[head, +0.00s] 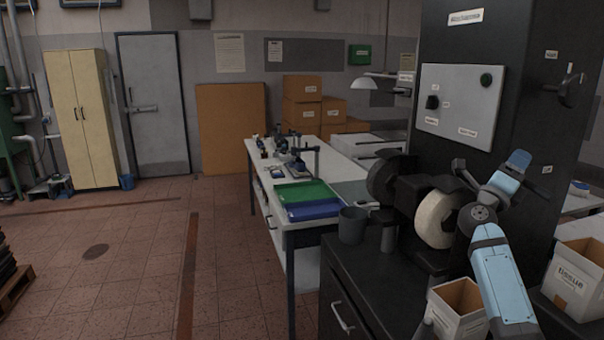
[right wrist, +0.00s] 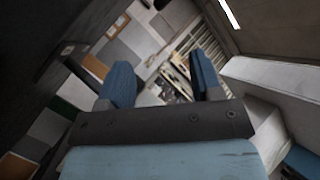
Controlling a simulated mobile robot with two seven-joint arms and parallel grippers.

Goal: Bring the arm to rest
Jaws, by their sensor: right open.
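My right arm (head: 503,285) rises from the lower right in the head view, folded at a grey joint in front of a dark cabinet. In the right wrist view my right gripper (right wrist: 161,68) is open, with its two blue fingers wide apart and nothing between them. It is raised and I see it touching nothing. My left arm and gripper are not in view.
A bench grinder (head: 437,220) stands close left of my right arm on a dark cabinet (head: 375,275). Open boxes (head: 458,300) (head: 575,280) flank the arm low down. A white workbench (head: 345,180) with green and blue trays lies beyond.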

